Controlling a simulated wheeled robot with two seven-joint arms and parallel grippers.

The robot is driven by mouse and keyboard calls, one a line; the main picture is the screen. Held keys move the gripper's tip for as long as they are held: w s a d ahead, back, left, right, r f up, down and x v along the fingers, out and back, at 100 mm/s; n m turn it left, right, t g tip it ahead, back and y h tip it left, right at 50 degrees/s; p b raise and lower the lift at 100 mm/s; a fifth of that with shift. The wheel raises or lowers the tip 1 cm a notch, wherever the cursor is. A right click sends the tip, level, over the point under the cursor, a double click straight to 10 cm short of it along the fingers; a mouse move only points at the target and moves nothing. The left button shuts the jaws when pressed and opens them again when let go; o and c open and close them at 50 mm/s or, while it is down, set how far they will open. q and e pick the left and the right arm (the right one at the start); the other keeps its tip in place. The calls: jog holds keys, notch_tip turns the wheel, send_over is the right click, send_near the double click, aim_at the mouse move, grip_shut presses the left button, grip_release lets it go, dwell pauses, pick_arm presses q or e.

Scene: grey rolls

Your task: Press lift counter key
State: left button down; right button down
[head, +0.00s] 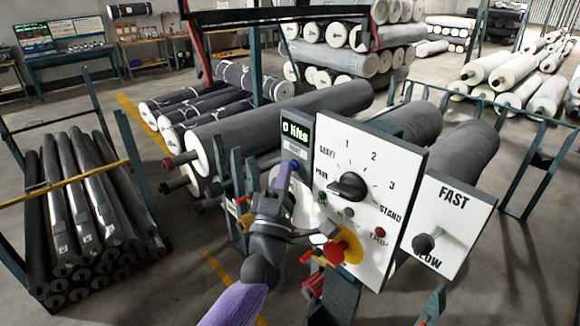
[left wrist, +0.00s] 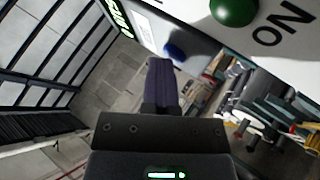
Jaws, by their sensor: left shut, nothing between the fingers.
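The lift counter (head: 297,132) shows "0 lifts" in green on a grey box at the left edge of the white control panel (head: 385,160). Its blue key (head: 295,164) sits below the display and a small label. The key also shows in the left wrist view (left wrist: 174,50), just beyond the fingertips. My left gripper (head: 283,174) is shut and empty, its purple fingers pointing up at the key. In the left wrist view the fingers (left wrist: 161,84) end close to the key. I cannot tell whether they touch it. My right gripper is not in view.
The panel carries a black rotary knob (head: 348,187), a green button (left wrist: 234,10) and a red emergency knob (head: 335,252) on yellow. A FAST/SLOW panel (head: 445,220) stands at right. Large grey rolls (head: 290,120) lie behind; a rack of rolls (head: 85,215) stands left.

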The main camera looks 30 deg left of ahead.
pick_arm(q)
jog(key=shift+s, duration=0.15)
jog(key=shift+s+a, duration=0.3)
jog(key=shift+s, duration=0.4)
jog(key=shift+p, duration=0.3)
jog(key=s, duration=0.1)
jog(key=s+a, duration=0.1)
jog(key=s, duration=0.1)
jog(key=s+a+p, duration=0.1)
jog(key=shift+s, duration=0.3)
